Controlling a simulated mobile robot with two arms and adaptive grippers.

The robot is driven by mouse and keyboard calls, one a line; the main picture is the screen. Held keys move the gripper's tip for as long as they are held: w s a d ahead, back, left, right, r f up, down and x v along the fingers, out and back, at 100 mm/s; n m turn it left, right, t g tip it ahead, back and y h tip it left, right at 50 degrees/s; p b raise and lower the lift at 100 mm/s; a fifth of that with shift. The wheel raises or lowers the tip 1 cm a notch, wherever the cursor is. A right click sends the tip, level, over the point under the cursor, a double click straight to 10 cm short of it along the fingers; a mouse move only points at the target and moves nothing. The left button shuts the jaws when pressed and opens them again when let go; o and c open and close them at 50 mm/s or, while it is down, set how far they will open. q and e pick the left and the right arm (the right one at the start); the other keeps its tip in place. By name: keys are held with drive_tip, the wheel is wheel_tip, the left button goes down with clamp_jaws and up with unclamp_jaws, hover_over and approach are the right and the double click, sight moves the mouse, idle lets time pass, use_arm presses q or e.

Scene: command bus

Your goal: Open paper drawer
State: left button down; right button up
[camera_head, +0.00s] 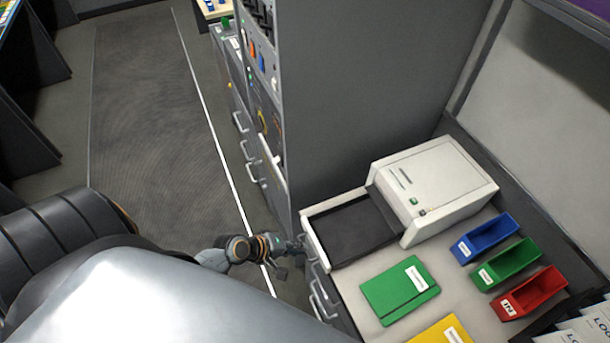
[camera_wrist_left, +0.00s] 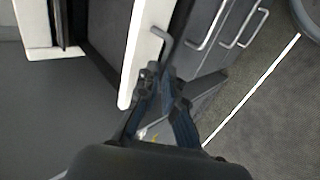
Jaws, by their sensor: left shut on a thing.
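The white printer (camera_head: 437,188) stands on the counter at the right in the head view. Its paper drawer (camera_head: 309,239) is out toward the counter's left edge, with a white front and a dark inside. In the left wrist view the drawer's white front (camera_wrist_left: 138,65) runs down the middle, with the dark inside to its left. My left gripper (camera_head: 287,248) is at the outer side of that front. In the left wrist view its fingers (camera_wrist_left: 162,84) are shut on the drawer handle (camera_wrist_left: 167,42), partly hidden by the fingers. My right gripper is not in view.
A green binder (camera_head: 400,290), a yellow folder (camera_head: 443,333), and blue (camera_head: 487,238), green (camera_head: 509,263) and red (camera_head: 530,293) bins lie on the counter. Cabinet handles (camera_head: 320,302) jut out below the counter edge. A tall grey cabinet (camera_head: 350,90) stands behind. The aisle floor (camera_head: 150,120) is clear.

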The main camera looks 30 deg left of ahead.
use_arm(q)
drive_tip(key=s+a, duration=0.2)
drive_tip(key=s, duration=0.1)
drive_tip(key=s+a+b, duration=0.1)
drive_tip(key=s, duration=0.1)
drive_tip(key=shift+f, duration=0.1)
idle(0.3)
drive_tip(key=c, duration=1.6)
unclamp_jaws()
drive_tip(key=shift+w, duration=0.1)
drive_tip(key=shift+o, duration=0.2)
wheel_tip(320, 180, up, 7)
drive_tip(key=s+a+p, duration=0.1)
drive_tip(key=s+p, duration=0.1)
drive_tip(key=p, duration=0.3)
drive_tip(key=shift+s+a+p, duration=0.2)
drive_tip(key=shift+a+p, duration=0.1)
drive_tip(key=shift+a, duration=0.1)
